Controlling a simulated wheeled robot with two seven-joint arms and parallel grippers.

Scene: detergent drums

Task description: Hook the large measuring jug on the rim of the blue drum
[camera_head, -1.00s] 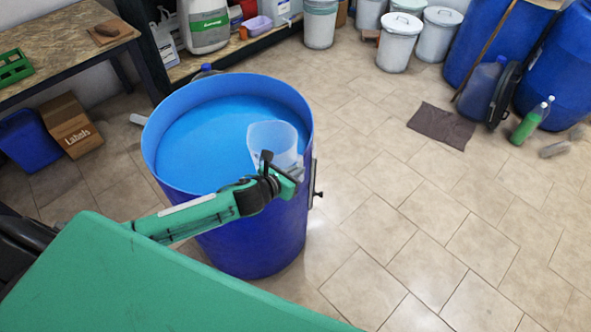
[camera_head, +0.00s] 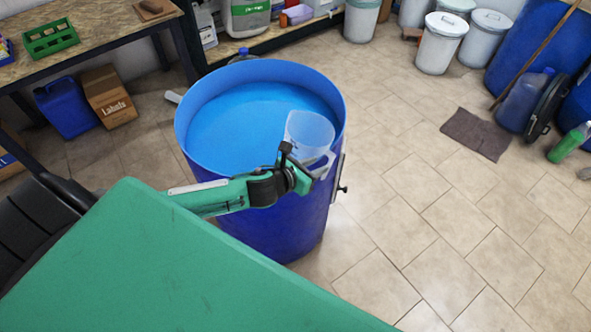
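The large measuring jug (camera_head: 309,129) is clear and pale. It is at the front right rim of the blue drum (camera_head: 275,225), its body on the inner side and its white handle toward the outside. It appears to hang on the rim, but my gripper hides part of the contact. My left gripper (camera_head: 303,163) is just left of the handle, in front of the drum's rim. Its dark fingers look spread apart, and the handle shows beyond them. My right gripper is not in view.
A wooden table (camera_head: 95,35) with a green crate (camera_head: 50,39) stands at the left. A cardboard box (camera_head: 108,95) and a blue canister (camera_head: 67,107) are beneath it. Pale lidded bins (camera_head: 441,45) stand behind.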

